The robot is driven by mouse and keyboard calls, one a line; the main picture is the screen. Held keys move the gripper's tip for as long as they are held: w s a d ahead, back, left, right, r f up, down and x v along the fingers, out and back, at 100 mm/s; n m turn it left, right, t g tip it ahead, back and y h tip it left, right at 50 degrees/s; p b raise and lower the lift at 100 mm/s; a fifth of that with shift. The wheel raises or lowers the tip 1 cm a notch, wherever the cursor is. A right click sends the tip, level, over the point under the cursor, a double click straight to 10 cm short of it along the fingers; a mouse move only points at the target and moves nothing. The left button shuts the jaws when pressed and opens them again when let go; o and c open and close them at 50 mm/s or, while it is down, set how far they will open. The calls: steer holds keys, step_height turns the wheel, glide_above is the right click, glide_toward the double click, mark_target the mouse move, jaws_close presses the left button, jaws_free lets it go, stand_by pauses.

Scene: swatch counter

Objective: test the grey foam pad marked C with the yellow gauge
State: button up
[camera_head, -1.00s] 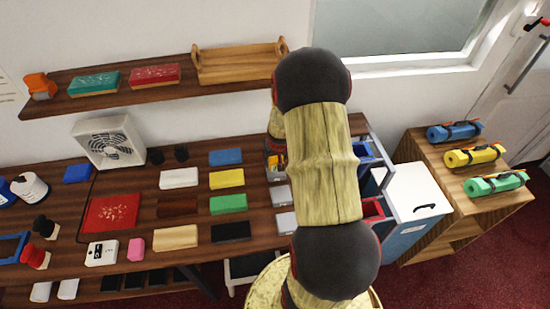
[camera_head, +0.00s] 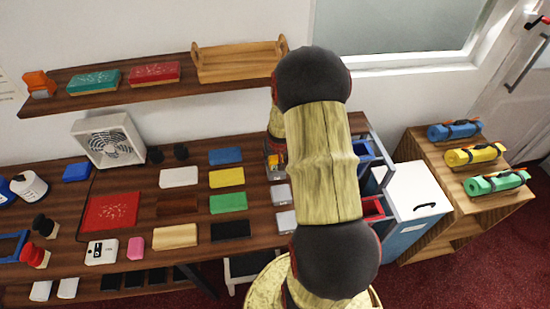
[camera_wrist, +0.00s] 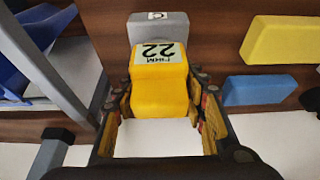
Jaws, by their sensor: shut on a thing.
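My gripper (camera_wrist: 162,112) is shut on the yellow gauge (camera_wrist: 160,82) in the wrist view. The gauge has a white label reading 22 on top. The grey foam pad marked C (camera_wrist: 158,22) lies on the dark wooden counter directly beyond the gauge, partly hidden by it. Gauge and pad overlap in the picture; I cannot tell whether they touch. In the head view, my arm covers most of the area around my gripper. Two grey pads show left of the arm, an upper one (camera_head: 282,193) and a lower one (camera_head: 286,221); their letters are unreadable there.
A yellow block (camera_wrist: 282,40) and a blue block (camera_wrist: 258,89) lie right of the gauge in the wrist view. A grey frame bar (camera_wrist: 45,62) and blue bin (camera_wrist: 12,70) stand at left. The head view shows more blocks on the counter and a white cabinet (camera_head: 415,190) at right.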

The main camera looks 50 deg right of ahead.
steer(key=shift+f+b, duration=0.45)
stand_by(1.6)
steer(key=shift+r+p, duration=2.3)
steer(key=shift+r, duration=1.3)
steer(key=shift+b, duration=0.4)
